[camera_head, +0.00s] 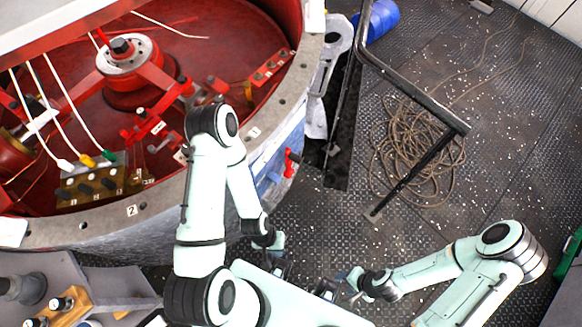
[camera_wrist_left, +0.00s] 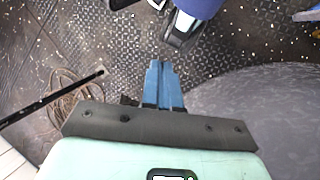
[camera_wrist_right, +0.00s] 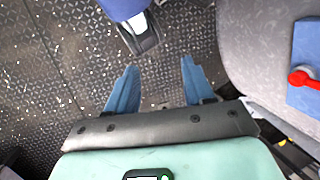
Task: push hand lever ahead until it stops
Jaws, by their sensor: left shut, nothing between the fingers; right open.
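The hand lever (camera_head: 290,162) is small and red, mounted by a blue plate (camera_head: 272,172) on the outer side of the big round drum. It also shows at the right edge of the right wrist view (camera_wrist_right: 304,78), in front of the blue plate. My left gripper (camera_head: 277,262) is below the lever in the head view, apart from it. Its blue fingers are together and empty in the left wrist view (camera_wrist_left: 161,82). My right gripper (camera_head: 345,287) is further right and also clear of the lever. Its fingers stand apart with nothing between them in the right wrist view (camera_wrist_right: 158,88).
The open red drum (camera_head: 240,165) fills the upper left, with a grey rim. A dark metal rail (camera_head: 412,92) stands to the right over a coiled rope (camera_head: 415,150). A blue barrel (camera_head: 380,20) is at the back. The deck between drum and rail is mostly clear.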

